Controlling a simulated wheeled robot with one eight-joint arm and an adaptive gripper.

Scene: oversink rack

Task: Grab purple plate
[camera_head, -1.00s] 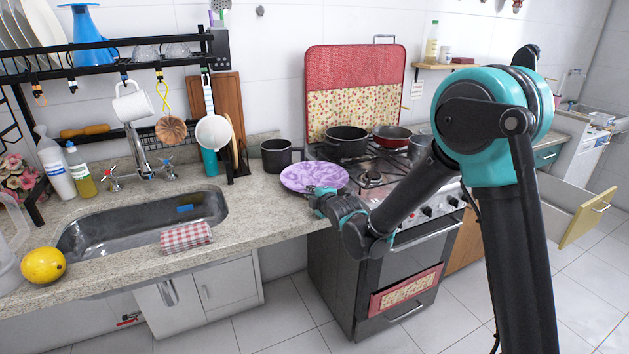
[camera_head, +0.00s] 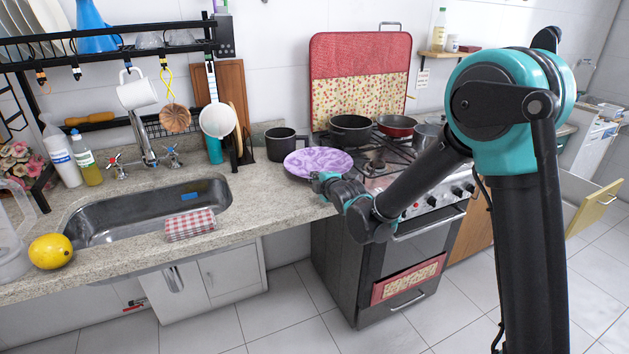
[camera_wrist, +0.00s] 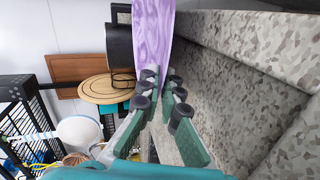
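The purple plate (camera_head: 318,161) is round with a marbled pattern. It is near the right end of the counter, beside the stove. In the wrist view the plate (camera_wrist: 153,40) is seen nearly edge-on, with its near rim between my fingertips. My gripper (camera_head: 325,183) is at the plate's front right edge in the head view. In the wrist view my gripper's (camera_wrist: 162,88) fingers slant together, one on each side of the rim, and appear shut on it. I cannot tell whether the plate touches the counter.
A black pot (camera_head: 287,145) stands close behind the plate. The stove (camera_head: 395,168) with several pans is to the right. The sink (camera_head: 120,222), a checkered cloth (camera_head: 190,224) and a lemon (camera_head: 51,251) are to the left. The counter between sink and plate is clear.

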